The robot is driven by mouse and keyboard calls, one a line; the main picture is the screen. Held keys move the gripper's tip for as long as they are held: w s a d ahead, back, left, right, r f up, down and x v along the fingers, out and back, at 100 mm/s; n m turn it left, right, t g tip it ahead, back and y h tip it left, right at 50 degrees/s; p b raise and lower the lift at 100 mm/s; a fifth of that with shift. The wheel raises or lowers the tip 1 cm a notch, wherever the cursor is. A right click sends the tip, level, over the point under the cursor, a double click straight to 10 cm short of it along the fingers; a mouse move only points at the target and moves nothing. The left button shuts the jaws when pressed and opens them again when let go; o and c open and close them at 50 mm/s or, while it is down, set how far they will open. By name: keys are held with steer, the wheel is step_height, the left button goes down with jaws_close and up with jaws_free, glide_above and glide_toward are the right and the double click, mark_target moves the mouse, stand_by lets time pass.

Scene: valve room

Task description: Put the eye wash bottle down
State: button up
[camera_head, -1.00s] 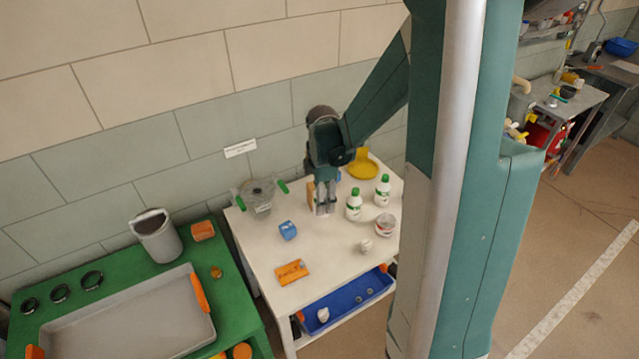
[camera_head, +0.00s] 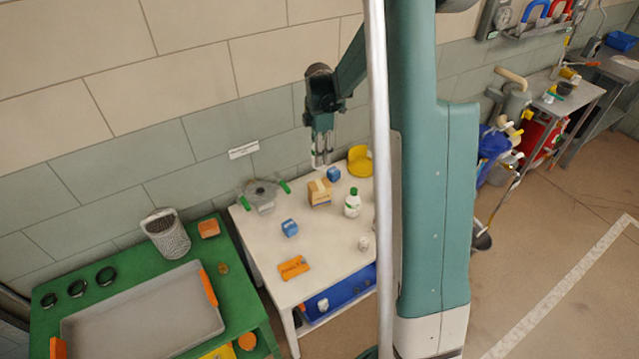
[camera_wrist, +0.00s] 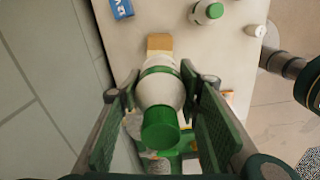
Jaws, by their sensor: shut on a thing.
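My gripper (camera_wrist: 160,105) is shut on a white eye wash bottle (camera_wrist: 162,90) with a green cap, held between the two fingers; the cap faces the wrist camera. In the head view my gripper (camera_head: 320,160) hangs above the back of the white table (camera_head: 325,238), near the wall. A cardboard box (camera_head: 320,192) stands on the table below it and shows past the bottle's far end in the wrist view (camera_wrist: 159,43). I cannot tell the bottle's exact height above the table. A similar green-capped bottle (camera_head: 352,203) stands upright to the right.
Blue boxes (camera_head: 289,228) (camera_head: 333,174), a yellow object (camera_head: 360,160), a clear green-handled vessel (camera_head: 262,195), an orange packet (camera_head: 294,267) and a small white item (camera_head: 363,243) also occupy the table. Its front middle has free room. My column hides the right side.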

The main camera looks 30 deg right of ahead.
steer(key=shift+f, duration=0.1)
glide_toward(319, 184)
steer(key=shift+s, duration=0.1)
stand_by(0.6)
steer(key=shift+f, duration=0.1)
steer(key=shift+f, duration=1.8)
steer(key=shift+f, duration=0.15)
steer(key=o, duration=1)
steer(key=shift+r, duration=6.15)
